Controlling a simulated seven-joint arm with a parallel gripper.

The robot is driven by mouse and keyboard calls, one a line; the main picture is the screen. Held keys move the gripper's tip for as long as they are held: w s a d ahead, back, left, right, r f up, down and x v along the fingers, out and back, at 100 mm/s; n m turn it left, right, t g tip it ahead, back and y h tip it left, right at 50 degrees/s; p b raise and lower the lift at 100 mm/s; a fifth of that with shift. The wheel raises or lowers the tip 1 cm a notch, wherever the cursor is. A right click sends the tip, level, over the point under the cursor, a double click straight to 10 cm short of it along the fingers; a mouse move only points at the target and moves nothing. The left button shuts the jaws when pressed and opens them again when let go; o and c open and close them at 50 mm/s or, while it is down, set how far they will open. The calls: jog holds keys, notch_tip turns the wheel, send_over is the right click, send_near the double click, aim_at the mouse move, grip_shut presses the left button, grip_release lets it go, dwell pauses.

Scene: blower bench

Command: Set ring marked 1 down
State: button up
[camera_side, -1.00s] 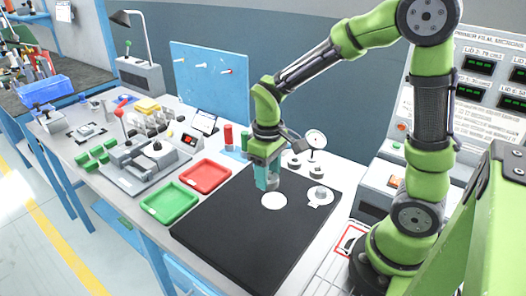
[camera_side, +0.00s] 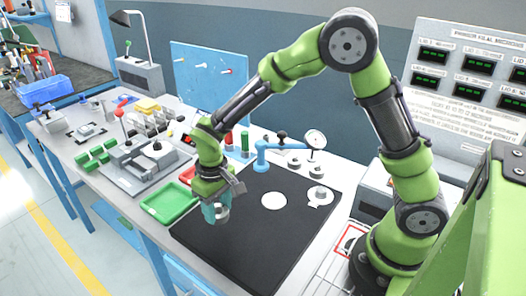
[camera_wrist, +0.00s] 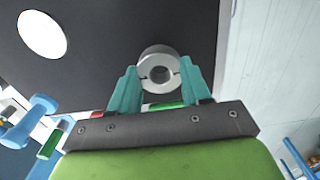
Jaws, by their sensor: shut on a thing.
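My gripper (camera_side: 215,212) is over the front left part of the black mat (camera_side: 255,245), close to the green tray. Its teal fingers are shut on a grey metal ring (camera_side: 223,213). In the wrist view the ring (camera_wrist: 157,54) sits between the two fingertips (camera_wrist: 160,76), its hole facing the camera. I cannot read any number on it. The ring appears to be held above the mat, though the gap is hard to judge. A white disc (camera_side: 274,201) lies on the mat, right of my gripper; it also shows in the wrist view (camera_wrist: 42,35).
A blue stand (camera_side: 262,156) and a dial gauge (camera_side: 315,139) are at the back. Another ring (camera_side: 318,192) is at the right. The mat's front is clear.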

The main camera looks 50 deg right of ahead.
jog(key=w, duration=0.1)
jog(key=w+a, duration=0.1)
jog(key=w, duration=0.1)
jog(key=shift+f, duration=0.15)
jog(key=shift+w+f, duration=0.15)
jog(key=shift+f, duration=1.6)
jog(key=o, duration=1.2)
jog(key=shift+f, duration=0.15)
